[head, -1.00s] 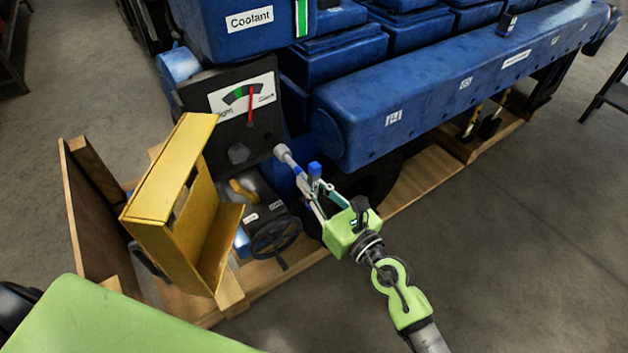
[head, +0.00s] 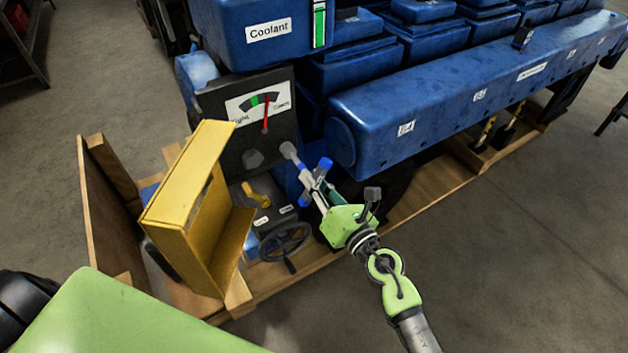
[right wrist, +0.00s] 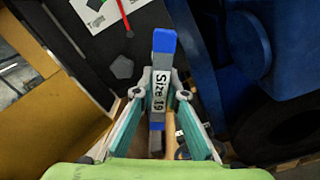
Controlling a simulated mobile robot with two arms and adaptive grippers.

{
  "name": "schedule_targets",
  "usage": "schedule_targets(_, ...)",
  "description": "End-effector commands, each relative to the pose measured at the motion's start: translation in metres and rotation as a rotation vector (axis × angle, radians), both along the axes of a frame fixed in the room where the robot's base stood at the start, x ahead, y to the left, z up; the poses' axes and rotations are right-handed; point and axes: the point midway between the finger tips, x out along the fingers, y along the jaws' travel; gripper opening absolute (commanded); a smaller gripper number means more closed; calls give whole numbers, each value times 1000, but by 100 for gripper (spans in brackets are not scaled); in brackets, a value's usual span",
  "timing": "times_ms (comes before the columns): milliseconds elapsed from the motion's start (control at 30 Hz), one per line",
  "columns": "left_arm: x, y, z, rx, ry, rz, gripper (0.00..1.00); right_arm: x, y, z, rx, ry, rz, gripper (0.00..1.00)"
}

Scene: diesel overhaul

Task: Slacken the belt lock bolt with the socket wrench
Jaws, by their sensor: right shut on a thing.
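The socket wrench, marked "Size 19" in the right wrist view (right wrist: 158,92), has blue and grey parts. In the head view its grey socket end (head: 288,150) points up and left toward the dark gauge panel (head: 225,100). My right gripper (head: 312,192) is shut on the wrench, with a fingertip on each side of it (right wrist: 160,95). A grey hexagonal bolt head (head: 253,158) sits on the panel below the gauge, left of the socket. It also shows in the right wrist view (right wrist: 122,67). The socket appears apart from it. My left gripper is out of view.
A yellow open guard (head: 190,205) stands left of the panel. A black handwheel (head: 285,242) and a yellow lever (head: 257,193) are below it. The blue engine (head: 420,95) rises behind and right on a wooden pallet (head: 415,205).

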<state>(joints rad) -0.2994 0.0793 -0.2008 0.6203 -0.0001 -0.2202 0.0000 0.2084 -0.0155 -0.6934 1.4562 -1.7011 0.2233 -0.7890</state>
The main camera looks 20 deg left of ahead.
Motion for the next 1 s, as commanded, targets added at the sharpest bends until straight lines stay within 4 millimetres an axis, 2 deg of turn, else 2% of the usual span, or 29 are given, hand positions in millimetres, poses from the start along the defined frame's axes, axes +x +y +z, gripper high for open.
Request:
schedule_targets(367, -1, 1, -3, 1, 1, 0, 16, 10, 12, 2, -1, -8, 0, 0)
schedule_targets(467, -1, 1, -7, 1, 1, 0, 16, 10, 12, 0, -72, -97, 2, 0)
schedule_targets(667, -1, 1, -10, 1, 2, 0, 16, 9, 11, 3, -417, -541, 1, 0)
schedule_targets(1000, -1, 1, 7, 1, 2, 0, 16, 8, 11, 6, -977, -1258, -2, 0)
